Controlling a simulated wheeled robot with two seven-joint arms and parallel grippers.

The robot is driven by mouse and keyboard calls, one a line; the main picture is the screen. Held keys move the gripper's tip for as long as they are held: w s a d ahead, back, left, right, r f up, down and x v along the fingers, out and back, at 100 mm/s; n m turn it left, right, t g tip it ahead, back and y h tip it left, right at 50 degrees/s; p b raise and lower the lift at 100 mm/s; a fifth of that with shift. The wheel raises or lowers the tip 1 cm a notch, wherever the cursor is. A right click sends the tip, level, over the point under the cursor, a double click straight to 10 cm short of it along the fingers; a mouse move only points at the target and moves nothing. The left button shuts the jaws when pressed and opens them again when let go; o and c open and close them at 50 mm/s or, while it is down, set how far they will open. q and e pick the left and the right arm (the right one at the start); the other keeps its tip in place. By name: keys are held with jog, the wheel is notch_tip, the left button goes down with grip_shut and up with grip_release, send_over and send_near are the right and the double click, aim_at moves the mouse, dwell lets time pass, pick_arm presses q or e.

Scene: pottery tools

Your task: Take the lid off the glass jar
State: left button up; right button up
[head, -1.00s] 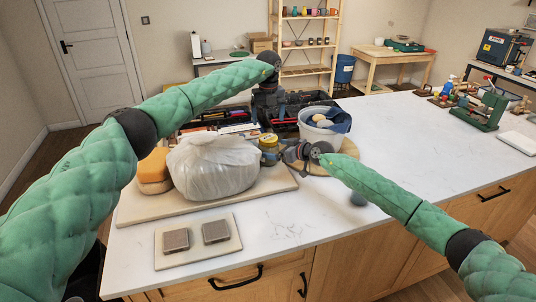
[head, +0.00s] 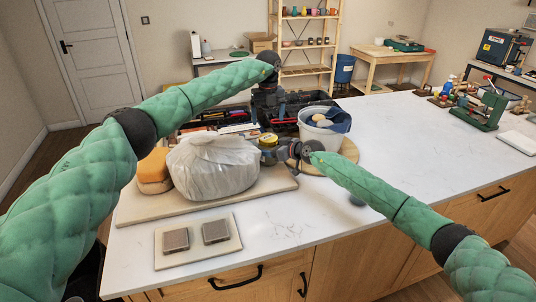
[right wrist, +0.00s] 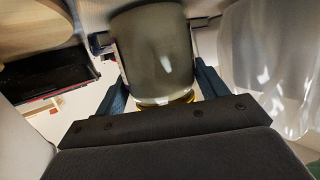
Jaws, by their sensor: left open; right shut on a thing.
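The glass jar (head: 268,152), with a yellow lid (head: 268,140), stands by the back right of the bagged lump. My right gripper (head: 283,152) reaches it from the right and is shut on the jar. In the right wrist view the grey-green jar body (right wrist: 150,50) sits between the blue fingers of the right gripper (right wrist: 163,88), with a yellow-gold band close to the palm. My left gripper (head: 268,120) is open, behind and above the jar, pointing down. Its fingertips are hard to make out.
A large plastic-wrapped lump (head: 212,168) and an orange block (head: 154,170) rest on a board (head: 190,208). A white bucket (head: 318,130) stands right of the jar on a round wooden board (head: 348,150). Dark toolboxes lie behind. The right counter is mostly clear.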

aim_at(268, 137)
jog(key=c, duration=0.5)
pick_arm(q)
jog(key=m, duration=0.4)
jog(key=shift+m, duration=0.3)
pick_arm(e)
jog(key=shift+o, duration=0.2)
pick_arm(q)
jog(key=m, duration=0.9)
jog(key=shift+m, duration=0.3)
jog(key=m, duration=2.1)
jog(key=shift+m, duration=0.4)
jog(key=m, duration=0.4)
jog(key=shift+f, duration=4.05)
